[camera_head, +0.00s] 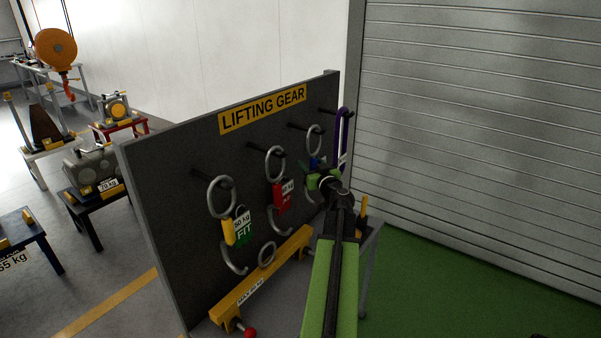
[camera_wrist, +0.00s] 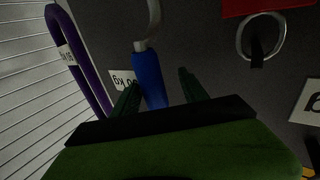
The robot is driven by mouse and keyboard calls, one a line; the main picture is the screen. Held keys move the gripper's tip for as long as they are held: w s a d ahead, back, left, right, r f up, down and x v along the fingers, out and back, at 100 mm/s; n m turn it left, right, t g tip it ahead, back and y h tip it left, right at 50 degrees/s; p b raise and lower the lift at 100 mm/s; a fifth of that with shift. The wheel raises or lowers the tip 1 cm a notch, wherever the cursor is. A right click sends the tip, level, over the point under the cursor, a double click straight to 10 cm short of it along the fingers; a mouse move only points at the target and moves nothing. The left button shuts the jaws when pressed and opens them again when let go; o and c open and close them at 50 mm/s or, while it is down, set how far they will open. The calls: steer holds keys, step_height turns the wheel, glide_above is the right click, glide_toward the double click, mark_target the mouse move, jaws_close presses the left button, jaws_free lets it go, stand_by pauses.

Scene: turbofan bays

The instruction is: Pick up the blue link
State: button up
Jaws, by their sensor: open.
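The blue link (camera_wrist: 149,78) hangs on the dark board, joined to a grey metal ring or hook (camera_wrist: 152,25), in the wrist view. In the head view only a small blue patch (camera_head: 315,162) shows; my gripper hides the rest. My gripper (camera_head: 318,179) is in front of the board at its right-hand hanging set. In the wrist view its two green fingers (camera_wrist: 158,90) are apart, with the lower part of the blue link seen between them. I cannot tell whether they touch it.
A purple sling (camera_head: 344,135) hangs just right of my gripper. A red-tagged hook set (camera_head: 281,194) and a green-and-yellow one (camera_head: 238,226) hang to the left. A yellow beam (camera_head: 262,280) lies below. A shutter (camera_head: 470,110) stands right; green floor (camera_head: 450,285) is clear.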

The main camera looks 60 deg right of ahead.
steer(key=shift+w+d, duration=0.45)
steer(key=shift+d, duration=0.45)
steer(key=shift+s+r, duration=0.1)
steer(key=shift+s, duration=0.2)
steer(key=shift+c, duration=0.4)
steer(key=shift+w, duration=0.3)
steer(key=c, duration=0.5)
jaws_close()
